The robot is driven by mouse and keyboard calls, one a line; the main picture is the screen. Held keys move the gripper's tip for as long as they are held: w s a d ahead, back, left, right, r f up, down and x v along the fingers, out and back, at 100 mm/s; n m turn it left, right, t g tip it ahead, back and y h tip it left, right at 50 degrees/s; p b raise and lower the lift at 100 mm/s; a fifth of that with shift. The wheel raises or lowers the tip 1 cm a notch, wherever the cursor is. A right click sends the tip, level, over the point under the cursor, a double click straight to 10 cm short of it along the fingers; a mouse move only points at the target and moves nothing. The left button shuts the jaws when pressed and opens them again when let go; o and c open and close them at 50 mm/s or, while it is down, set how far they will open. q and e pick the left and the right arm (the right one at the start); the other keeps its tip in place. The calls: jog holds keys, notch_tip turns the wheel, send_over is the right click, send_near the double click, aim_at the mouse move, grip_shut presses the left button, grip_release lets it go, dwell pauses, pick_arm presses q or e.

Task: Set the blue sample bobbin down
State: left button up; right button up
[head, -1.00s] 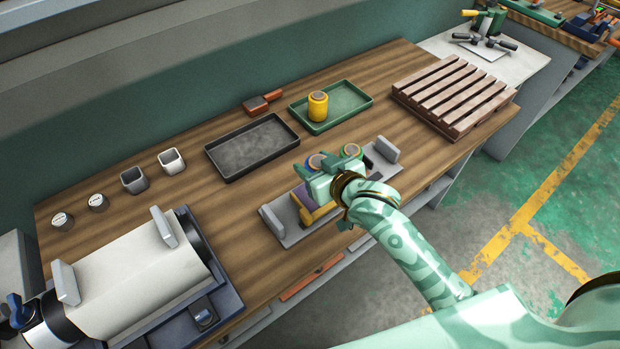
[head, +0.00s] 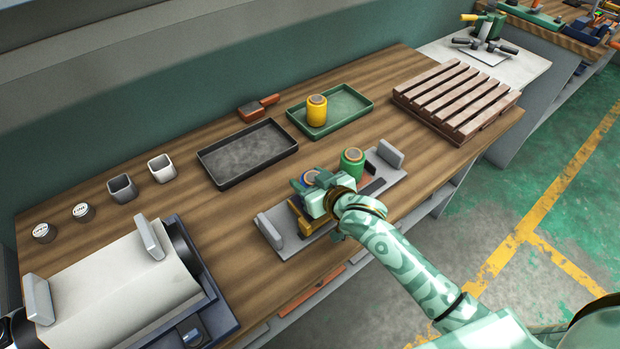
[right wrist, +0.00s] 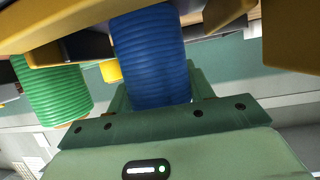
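The blue sample bobbin (head: 309,178) is at my right gripper (head: 312,184), over the left half of the grey holder (head: 290,240). In the right wrist view the blue winding (right wrist: 152,58) sits upright between the green fingers, one close on each side. My right gripper appears shut on it. Its lower end and any contact with the holder are hidden. A green bobbin (head: 352,162) stands just to the right of it, and also shows in the right wrist view (right wrist: 55,92). My left gripper is not in view.
Behind are a black tray (head: 212,172) and a green tray (head: 362,97) bearing a yellow bobbin (head: 317,112). A slatted wooden pallet (head: 455,95) is at the right. Cups (head: 122,188) and a roller machine (head: 100,290) are at the left. Bare wood lies between.

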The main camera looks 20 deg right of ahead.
jog(key=o, duration=0.3)
jog(key=shift+o, duration=0.2)
jog(key=shift+r, duration=0.2)
jog(key=p+v, duration=0.4)
jog(key=v, duration=0.8)
jog(key=shift+d+f, duration=0.1)
